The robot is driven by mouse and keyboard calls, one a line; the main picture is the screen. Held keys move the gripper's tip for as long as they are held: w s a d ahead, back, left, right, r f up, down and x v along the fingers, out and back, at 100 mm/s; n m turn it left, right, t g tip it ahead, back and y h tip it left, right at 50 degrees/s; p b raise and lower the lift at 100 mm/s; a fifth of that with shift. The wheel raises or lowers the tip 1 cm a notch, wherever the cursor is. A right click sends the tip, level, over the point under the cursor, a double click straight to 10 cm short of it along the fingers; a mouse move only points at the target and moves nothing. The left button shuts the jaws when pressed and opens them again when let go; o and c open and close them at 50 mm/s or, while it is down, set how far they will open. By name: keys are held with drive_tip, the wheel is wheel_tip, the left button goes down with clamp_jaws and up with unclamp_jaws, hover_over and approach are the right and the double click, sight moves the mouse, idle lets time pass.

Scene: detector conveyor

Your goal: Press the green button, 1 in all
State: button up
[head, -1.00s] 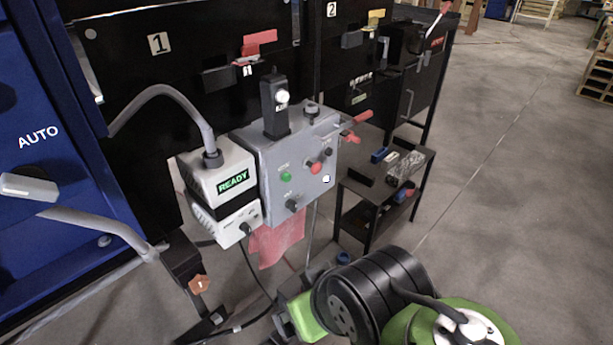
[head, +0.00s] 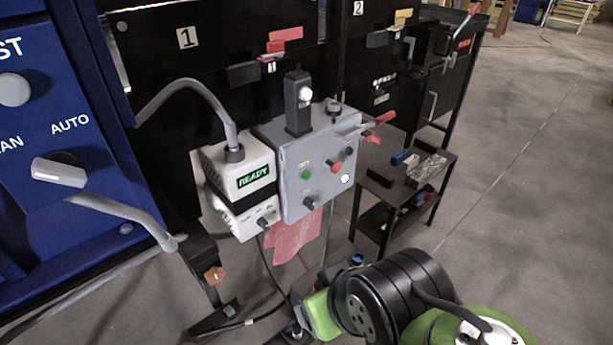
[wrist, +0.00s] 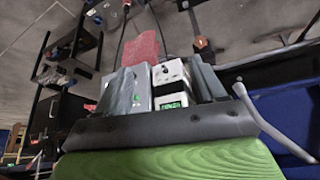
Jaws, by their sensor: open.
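The green button (head: 306,174) is on the front of a grey control box (head: 291,186), at the upper left of that face. A red button (head: 336,166) is to its right, and a black knob (head: 309,203) is below it. In the wrist view the scene is upside down, and the green button (wrist: 136,98) shows small on the grey box. My gripper (wrist: 163,72) is open and empty in the wrist view, apart from the button. In the head view my arm is at the bottom, in front of and below the box; the fingertips are not clear there.
A white unit (head: 236,187) with a lit READY sign adjoins the control box on its left. A blue cabinet (head: 60,230) is at the left. Red cloth (head: 296,238) hangs below the box. A small black table (head: 384,187) stands right. Floor on the right is clear.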

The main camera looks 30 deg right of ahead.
clamp_jaws()
idle(1.4)
